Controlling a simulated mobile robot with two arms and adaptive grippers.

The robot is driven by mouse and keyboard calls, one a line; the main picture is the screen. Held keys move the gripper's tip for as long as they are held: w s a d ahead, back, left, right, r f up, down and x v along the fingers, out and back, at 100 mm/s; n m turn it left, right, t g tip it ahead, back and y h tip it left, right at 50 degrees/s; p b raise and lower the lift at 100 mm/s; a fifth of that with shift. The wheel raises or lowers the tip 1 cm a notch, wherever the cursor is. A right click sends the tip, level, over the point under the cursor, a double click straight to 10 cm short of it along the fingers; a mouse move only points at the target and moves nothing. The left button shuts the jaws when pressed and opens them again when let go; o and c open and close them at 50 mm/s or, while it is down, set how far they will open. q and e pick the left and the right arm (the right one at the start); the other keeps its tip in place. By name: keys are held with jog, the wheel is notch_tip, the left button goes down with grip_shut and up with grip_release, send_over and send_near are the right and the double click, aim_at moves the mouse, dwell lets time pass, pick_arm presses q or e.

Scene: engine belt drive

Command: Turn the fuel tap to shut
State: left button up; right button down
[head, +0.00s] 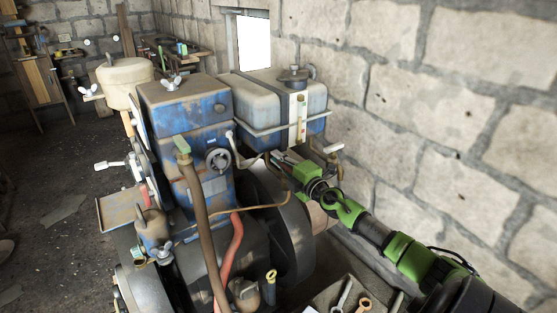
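The fuel tank (262,97) is a grey and blue box with a dark strap and a filler cap, mounted at the right of the blue engine (185,120). A thin brass-coloured pipe (262,206) runs from below the tank across the engine. My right gripper (273,160) is just under the tank's lower edge, by the upper end of this pipe. I cannot make out the fuel tap clearly; the gripper may cover it. Whether the fingers are open or touch anything is too small to tell. My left gripper is not in view.
A small lever with a pale grip (333,148) sticks out right of the tank. A large flywheel (292,235) stands below my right gripper. A tray with spanners (343,296) is at the bottom. A stone wall (450,100) is close on the right.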

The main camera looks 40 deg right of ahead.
jog(key=shift+d+r+m+h+p, duration=0.15)
jog(key=shift+m+h+p, duration=0.25)
jog(key=shift+h+p, duration=0.45)
jog(key=m+h+p, duration=0.1)
jog(key=p, duration=0.1)
jog(key=m+g+h+p, duration=0.1)
jog(key=h+p, duration=0.1)
jog(key=shift+s+d+p, duration=0.15)
jog(key=shift+d+p, duration=0.15)
jog(key=shift+d+m+g+h+p, duration=0.2)
jog(key=shift+m+g+h+p, duration=0.2)
jog(key=shift+m+h, duration=0.25)
jog(key=shift+s+d+f+m+g+h, duration=0.2)
jog(key=shift+m+g+h, duration=0.1)
jog(key=shift+m+h, duration=0.25)
jog(key=shift+s+d+m+g+h+b, duration=0.4)
jog(key=shift+s+m+g+h+b, duration=0.4)
jog(key=shift+m+g+h+b, duration=1.75)
jog(key=shift+s+d+m+g+h+b, duration=0.65)
jog(key=shift+m+g+b, duration=1.15)
jog(key=shift+g+b, duration=2.1)
jog(key=shift+s+d+m+g+h+b, duration=0.2)
jog(key=shift+s+m+g+h+b, duration=0.9)
jog(key=shift+m+g+b, duration=2.05)
jog(key=shift+w+n+t+b, duration=0.15)
jog(key=shift+n+t+b, duration=0.55)
jog(key=shift+n+b, duration=0.25)
